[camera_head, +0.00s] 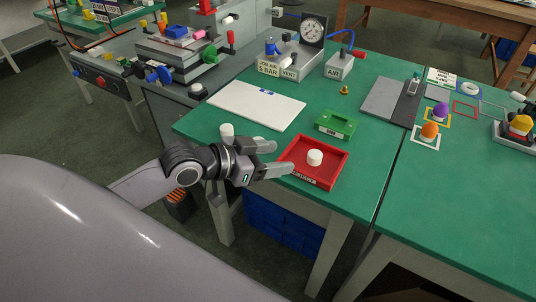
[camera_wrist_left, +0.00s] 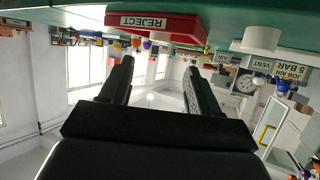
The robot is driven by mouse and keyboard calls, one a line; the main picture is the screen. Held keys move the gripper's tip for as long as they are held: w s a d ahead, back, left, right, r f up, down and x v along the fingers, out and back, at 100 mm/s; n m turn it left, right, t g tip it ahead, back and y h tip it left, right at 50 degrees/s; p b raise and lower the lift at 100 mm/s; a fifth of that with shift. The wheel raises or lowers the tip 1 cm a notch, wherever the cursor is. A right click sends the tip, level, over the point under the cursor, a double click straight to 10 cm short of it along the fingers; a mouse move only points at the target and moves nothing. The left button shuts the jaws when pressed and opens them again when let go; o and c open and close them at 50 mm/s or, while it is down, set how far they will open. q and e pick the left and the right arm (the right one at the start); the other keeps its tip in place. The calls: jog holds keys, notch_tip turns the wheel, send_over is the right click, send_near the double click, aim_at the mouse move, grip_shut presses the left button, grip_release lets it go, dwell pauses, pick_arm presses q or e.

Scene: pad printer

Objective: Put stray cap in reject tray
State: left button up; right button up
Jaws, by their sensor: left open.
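The red reject tray (camera_head: 321,183) lies at the front edge of the green table, and a white round cap (camera_head: 315,157) stands inside it. The tray's REJECT label side also shows upside down in the left wrist view (camera_wrist_left: 155,27). A second white cap (camera_head: 227,130) shows just behind my left wrist, its base hidden; a white cap is also at the upper right of the wrist view (camera_wrist_left: 262,39). My left gripper (camera_head: 281,157) is open at the tray's left side, its fingers pointing toward it. Nothing shows between its fingers (camera_wrist_left: 159,65). My right gripper is out of view.
A white board (camera_head: 256,106) lies at the back left. A gauge unit (camera_head: 312,32) stands behind. Orange (camera_head: 429,131) and purple (camera_head: 441,110) parts stand at right. Open table lies right of the red tray.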

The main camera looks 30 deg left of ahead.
pick_arm(q)
jog(key=s+d+f+n+g+y, duration=0.1)
jog(key=s+f+n+y, duration=0.3)
jog(key=s+f, duration=1.1)
notch_tip(320, 180, down, 4)
jog(key=shift+d+r+y, duration=0.25)
jog(key=shift+d+y, duration=0.15)
jog(key=shift+d, duration=0.25)
notch_tip(320, 180, up, 7)
jog(key=a+p, duration=0.1)
jog(key=p, duration=0.8)
jog(key=shift+s, duration=0.35)
jog(key=shift+r, duration=0.1)
